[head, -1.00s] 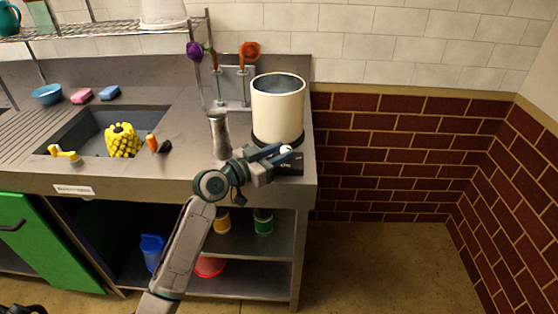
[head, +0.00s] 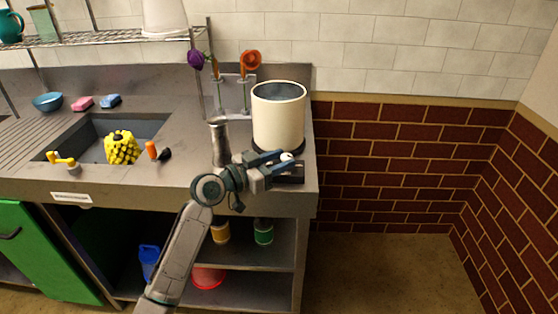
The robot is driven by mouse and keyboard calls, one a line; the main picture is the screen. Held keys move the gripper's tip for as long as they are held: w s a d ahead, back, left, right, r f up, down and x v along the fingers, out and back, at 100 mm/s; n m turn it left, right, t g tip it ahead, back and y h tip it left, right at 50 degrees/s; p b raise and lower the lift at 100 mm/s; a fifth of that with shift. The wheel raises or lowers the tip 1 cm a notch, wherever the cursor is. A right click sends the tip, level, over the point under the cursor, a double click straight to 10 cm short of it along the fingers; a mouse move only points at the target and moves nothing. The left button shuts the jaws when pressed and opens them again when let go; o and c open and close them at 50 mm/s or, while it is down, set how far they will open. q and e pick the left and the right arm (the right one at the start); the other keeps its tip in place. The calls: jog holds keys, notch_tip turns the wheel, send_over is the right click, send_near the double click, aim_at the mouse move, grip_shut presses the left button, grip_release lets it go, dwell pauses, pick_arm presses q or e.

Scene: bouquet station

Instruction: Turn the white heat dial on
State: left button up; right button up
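The white heat dial (head: 287,156) shows as a small pale knob on the dark front of the burner base (head: 290,178) at the counter's right front corner. A large cream pot (head: 278,118) stands on this base. My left gripper (head: 284,161) is at the dial, its two fingers apart, one above and one below it in the picture. I cannot tell whether the fingers touch the dial. The fingers hide part of the dial and base, and the dial's setting is not readable. My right gripper is not in view.
A grey metal vase (head: 219,142) stands left of the pot, close to my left arm. Purple (head: 196,60) and orange (head: 251,61) flowers stand behind. A sink with a yellow bumpy object (head: 122,147) is at the left. Open floor (head: 380,275) lies right of the counter.

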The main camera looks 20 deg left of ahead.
pick_arm(q)
jog(key=shift+o, duration=0.8)
jog(key=shift+s+a, duration=0.15)
jog(key=b+v, duration=0.2)
jog(key=v, duration=0.8)
jog(key=shift+s, duration=0.2)
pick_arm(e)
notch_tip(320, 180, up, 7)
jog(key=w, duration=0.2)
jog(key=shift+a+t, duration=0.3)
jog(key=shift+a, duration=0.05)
pick_arm(q)
jog(key=shift+a, duration=0.1)
